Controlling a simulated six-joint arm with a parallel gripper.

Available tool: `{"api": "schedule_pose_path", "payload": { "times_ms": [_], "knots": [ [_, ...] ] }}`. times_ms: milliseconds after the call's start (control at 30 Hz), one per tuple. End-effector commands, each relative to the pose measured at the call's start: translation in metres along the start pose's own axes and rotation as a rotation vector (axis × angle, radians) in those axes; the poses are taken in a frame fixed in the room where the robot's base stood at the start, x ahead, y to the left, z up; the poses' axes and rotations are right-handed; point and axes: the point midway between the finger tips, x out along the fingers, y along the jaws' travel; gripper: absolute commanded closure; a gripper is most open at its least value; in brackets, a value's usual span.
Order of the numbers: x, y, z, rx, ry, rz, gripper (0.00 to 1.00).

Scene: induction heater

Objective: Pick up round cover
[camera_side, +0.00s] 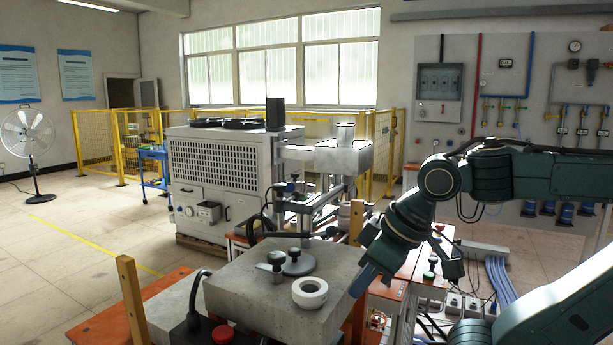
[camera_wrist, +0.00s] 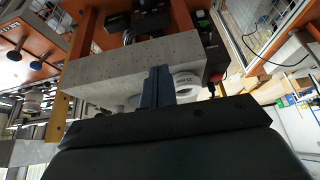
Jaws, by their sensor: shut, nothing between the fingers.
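A white round ring-like piece (camera_side: 310,293) with an open centre lies flat on top of the grey block (camera_side: 245,306), near its front right. Behind it on the block is a flat grey disc (camera_side: 299,267) with an upright black-topped knob. I cannot tell for sure which of these is the round cover. My gripper (camera_side: 364,281) points down and left at the block's right side, apart from the white piece. In the wrist view its blue fingers (camera_wrist: 157,86) are together and empty. The white piece (camera_wrist: 186,86) shows just right of them, partly hidden.
A wooden post (camera_side: 130,300) stands at the block's left, and another (camera_side: 356,222) stands behind it. A red button (camera_side: 222,335) is at the front. A metal stand (camera_side: 306,195) rises behind the block. Cables and a small control box lie to the right.

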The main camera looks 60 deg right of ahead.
Motion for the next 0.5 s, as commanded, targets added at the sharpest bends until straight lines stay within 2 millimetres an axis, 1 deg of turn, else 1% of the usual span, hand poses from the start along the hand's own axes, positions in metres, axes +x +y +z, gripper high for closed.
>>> {"api": "schedule_pose_path", "payload": {
  "times_ms": [400, 433, 500],
  "knots": [
    [0.0000, 0.0000, -0.0001, 0.000, 0.000, 0.000, 1.00],
    [0.0000, 0.0000, -0.0001, 0.000, 0.000, 0.000, 0.98],
    [0.0000, 0.0000, 0.0000, 0.000, 0.000, 0.000, 0.84]
  ]
}}
